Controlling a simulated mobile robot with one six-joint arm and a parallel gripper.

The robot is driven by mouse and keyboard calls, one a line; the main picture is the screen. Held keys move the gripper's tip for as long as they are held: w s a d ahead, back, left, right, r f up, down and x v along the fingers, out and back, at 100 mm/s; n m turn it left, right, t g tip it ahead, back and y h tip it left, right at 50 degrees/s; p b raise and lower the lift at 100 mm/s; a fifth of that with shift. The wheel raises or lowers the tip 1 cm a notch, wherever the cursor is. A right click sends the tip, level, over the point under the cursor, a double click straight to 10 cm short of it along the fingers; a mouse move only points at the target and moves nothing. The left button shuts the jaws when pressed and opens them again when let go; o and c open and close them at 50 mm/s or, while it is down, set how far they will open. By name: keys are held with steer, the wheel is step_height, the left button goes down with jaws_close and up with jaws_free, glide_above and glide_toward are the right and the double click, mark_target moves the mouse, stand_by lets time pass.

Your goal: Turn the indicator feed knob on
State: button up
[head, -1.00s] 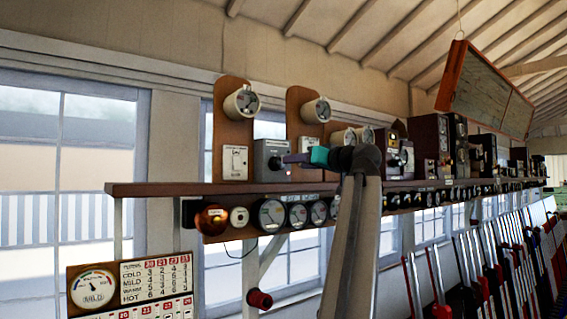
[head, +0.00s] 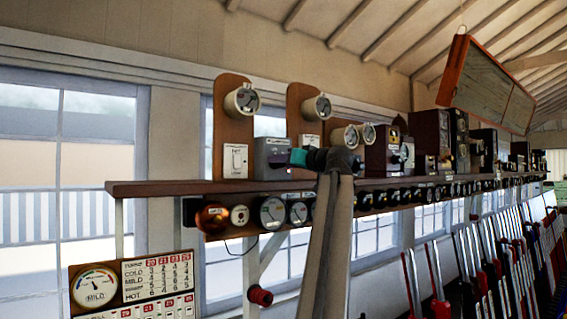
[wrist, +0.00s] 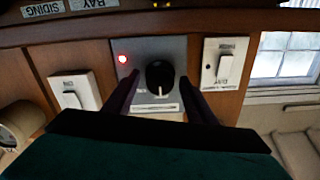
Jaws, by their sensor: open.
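The knob (wrist: 160,73) is black and round, on a grey box face in the wrist view. Its white pointer mark points down in that picture. A small red light (wrist: 122,59) glows on the panel at the knob's upper left. The grey box (head: 266,150) stands on the shelf in the head view, where my arm hides the knob. My gripper (wrist: 160,80) is open, with one dark finger on each side of the knob. I cannot tell whether either finger touches it. In the head view my gripper (head: 281,160) is against the front of the box.
A white switch (wrist: 76,93) and another white switch (wrist: 222,67) flank the box in the wrist view. In the head view, the wooden shelf (head: 150,188) runs below, with gauges (head: 272,214) under it. Other instruments stand right of the box.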

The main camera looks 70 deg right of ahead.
steer(key=c, duration=1)
steer(key=shift+c, duration=0.2)
steer(key=shift+m, duration=0.4)
steer(key=m+p, duration=0.2)
steer(key=m, duration=0.7)
steer(key=o, duration=1)
steer(key=shift+o, duration=0.2)
